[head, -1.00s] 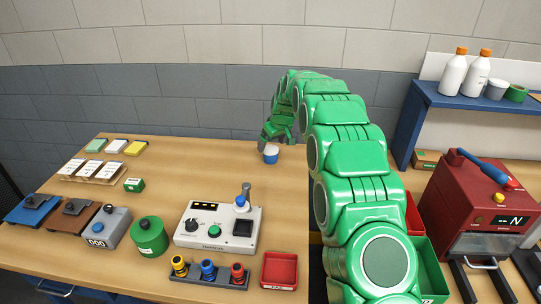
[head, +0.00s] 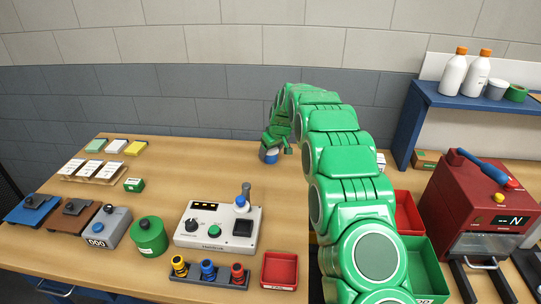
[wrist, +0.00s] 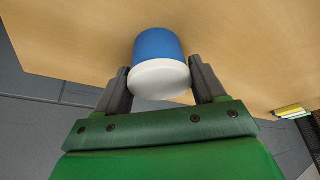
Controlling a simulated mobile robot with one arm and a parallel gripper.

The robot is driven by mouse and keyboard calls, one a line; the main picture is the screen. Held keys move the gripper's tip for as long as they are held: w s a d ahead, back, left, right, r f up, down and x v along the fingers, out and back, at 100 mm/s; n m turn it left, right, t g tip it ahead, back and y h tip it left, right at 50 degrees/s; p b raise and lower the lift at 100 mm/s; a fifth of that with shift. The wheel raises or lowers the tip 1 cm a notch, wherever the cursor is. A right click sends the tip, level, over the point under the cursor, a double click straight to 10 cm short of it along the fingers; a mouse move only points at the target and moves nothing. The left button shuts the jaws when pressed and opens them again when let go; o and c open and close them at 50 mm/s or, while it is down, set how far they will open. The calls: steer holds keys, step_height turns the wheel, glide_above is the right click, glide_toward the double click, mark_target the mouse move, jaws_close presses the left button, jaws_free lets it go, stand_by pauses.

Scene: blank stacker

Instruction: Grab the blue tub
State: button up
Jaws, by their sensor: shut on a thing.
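The blue tub (wrist: 158,46) with a white lid sits between the two dark fingers of my gripper (wrist: 160,85) in the wrist view. The fingers are shut on it, one on each side. In the head view the blue tub (head: 270,157) shows at the far middle of the wooden table, partly hidden by my gripper (head: 271,146). I cannot tell from these views whether it is still touching the table top.
The wooden table (head: 190,160) is clear around the tub. A control box (head: 218,226) with a small lever stands nearer. A red tray (head: 280,270) lies at the front edge. A red machine (head: 465,215) and a blue shelf (head: 440,98) are at the right.

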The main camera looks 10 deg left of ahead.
mark_target(271, 151)
steer(key=shift+c, duration=0.5)
steer(key=shift+r, duration=0.1)
steer(key=shift+w+r, duration=0.1)
steer(key=shift+r, duration=1.5)
steer(key=shift+s+d+r, duration=0.2)
steer(key=shift+s+r, duration=0.35)
steer(key=shift+s, duration=0.1)
steer(key=s+d+r, duration=0.3)
steer(key=s+r, duration=0.5)
steer(key=s, duration=0.4)
steer(key=shift+s+d+r, duration=0.15)
steer(key=shift+d+r, duration=0.1)
